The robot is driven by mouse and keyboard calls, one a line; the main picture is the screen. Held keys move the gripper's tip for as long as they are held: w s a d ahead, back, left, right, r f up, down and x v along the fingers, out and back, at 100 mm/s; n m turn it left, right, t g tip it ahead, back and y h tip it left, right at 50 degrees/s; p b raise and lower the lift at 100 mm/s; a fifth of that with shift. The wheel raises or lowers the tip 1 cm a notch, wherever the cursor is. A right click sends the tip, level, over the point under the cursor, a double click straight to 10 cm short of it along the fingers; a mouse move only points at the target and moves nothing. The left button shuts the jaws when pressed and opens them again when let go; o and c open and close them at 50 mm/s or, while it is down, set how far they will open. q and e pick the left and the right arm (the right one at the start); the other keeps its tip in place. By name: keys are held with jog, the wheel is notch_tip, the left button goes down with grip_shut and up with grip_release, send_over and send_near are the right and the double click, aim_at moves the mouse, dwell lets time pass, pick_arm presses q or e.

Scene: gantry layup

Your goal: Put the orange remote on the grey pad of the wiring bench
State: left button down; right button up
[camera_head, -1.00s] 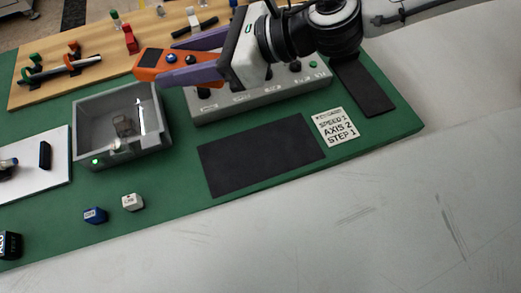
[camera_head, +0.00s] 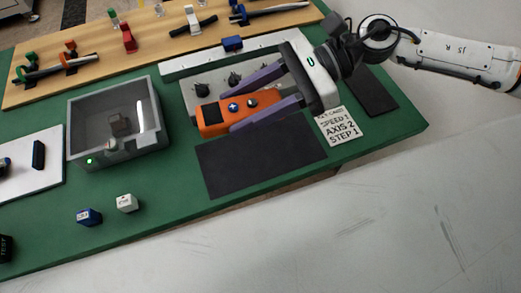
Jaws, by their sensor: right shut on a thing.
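The orange remote (camera_head: 213,121) has a blue button and darker buttons on its face. My right gripper (camera_head: 246,106), with purple fingers, is shut on the remote, one finger along each side. The remote is just beyond the far edge of the dark grey pad (camera_head: 260,158), over the front of the control panel; I cannot tell its exact height. The pad is bare on the green bench top (camera_head: 160,205). My left gripper is not in view.
The grey control panel (camera_head: 190,92) with knobs stands behind the pad. A grey open box (camera_head: 75,125) is to the left. A label card (camera_head: 341,126) lies right of the pad. Blue (camera_head: 89,217) and white (camera_head: 127,203) cubes sit at front left.

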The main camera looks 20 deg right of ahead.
jog(key=shift+s+d+f+n+g, duration=0.2)
jog(key=shift+s+d+f, duration=0.25)
jog(key=shift+d, duration=0.2)
jog(key=shift+s+d+f+n+g, duration=0.1)
jog(key=shift+s+d+f+g, duration=0.1)
jog(key=shift+s+d+f, duration=0.3)
send_over(261, 152)
notch_tip(261, 152, down, 5)
jog(key=shift+f, duration=0.1)
notch_tip(261, 152, down, 4)
jog(key=shift+r, duration=0.1)
jog(key=shift+f, duration=0.2)
jog(key=shift+f+b, duration=0.25)
jog(key=shift+b, duration=0.05)
jog(key=o, duration=1.3)
jog(key=shift+c, duration=0.2)
